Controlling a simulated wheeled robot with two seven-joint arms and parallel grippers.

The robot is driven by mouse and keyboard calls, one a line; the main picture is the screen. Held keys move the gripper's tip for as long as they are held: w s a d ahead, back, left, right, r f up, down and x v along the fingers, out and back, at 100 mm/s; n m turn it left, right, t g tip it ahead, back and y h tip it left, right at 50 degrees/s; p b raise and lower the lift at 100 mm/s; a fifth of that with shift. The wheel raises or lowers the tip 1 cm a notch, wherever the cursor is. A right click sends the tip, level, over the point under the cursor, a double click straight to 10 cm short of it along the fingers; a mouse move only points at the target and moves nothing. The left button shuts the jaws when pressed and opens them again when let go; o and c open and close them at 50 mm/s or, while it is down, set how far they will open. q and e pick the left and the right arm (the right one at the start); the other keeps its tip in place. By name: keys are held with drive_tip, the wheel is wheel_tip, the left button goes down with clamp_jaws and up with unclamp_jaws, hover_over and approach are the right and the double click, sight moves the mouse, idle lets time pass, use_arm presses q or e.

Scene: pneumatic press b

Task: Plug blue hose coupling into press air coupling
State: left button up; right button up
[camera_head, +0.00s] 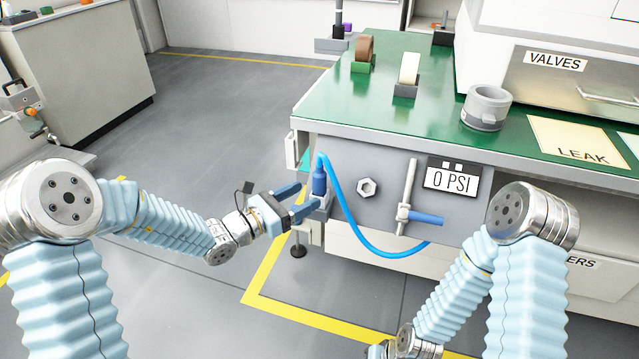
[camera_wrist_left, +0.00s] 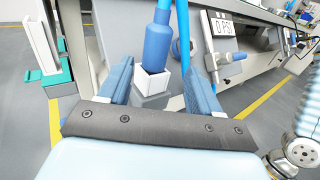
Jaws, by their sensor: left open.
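The blue hose coupling (camera_head: 319,178) stands upright in a small holder (camera_head: 318,207) at the left end of the bench front. The blue hose (camera_head: 345,210) rises from its top, loops over and hangs down to the right. The press air coupling (camera_head: 367,188), a hex fitting on the grey front panel, is to its right and empty. My left gripper (camera_head: 294,206) is open, its fingers at the coupling. In the left wrist view the coupling (camera_wrist_left: 157,45) shows just beyond and between the fingertips (camera_wrist_left: 160,80). My right arm shows at the lower right; its gripper is out of frame.
A valve with a blue handle (camera_head: 424,217) and a gauge sign reading 0 PSI (camera_head: 451,178) are right of the fitting. The green bench top (camera_head: 440,110) carries tape rolls and a grey cup (camera_head: 486,107). The floor left of the bench is clear.

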sight(314, 186)
use_arm(q)
drive_tip(key=x, duration=0.6)
drive_tip(key=shift+w+r+p, duration=0.3)
drive_tip(key=shift+w, duration=0.05)
drive_tip(key=shift+a, duration=0.1)
drive_tip(key=c, duration=1)
drive_tip(key=shift+c, duration=0.2)
drive_tip(key=shift+r, duration=0.15)
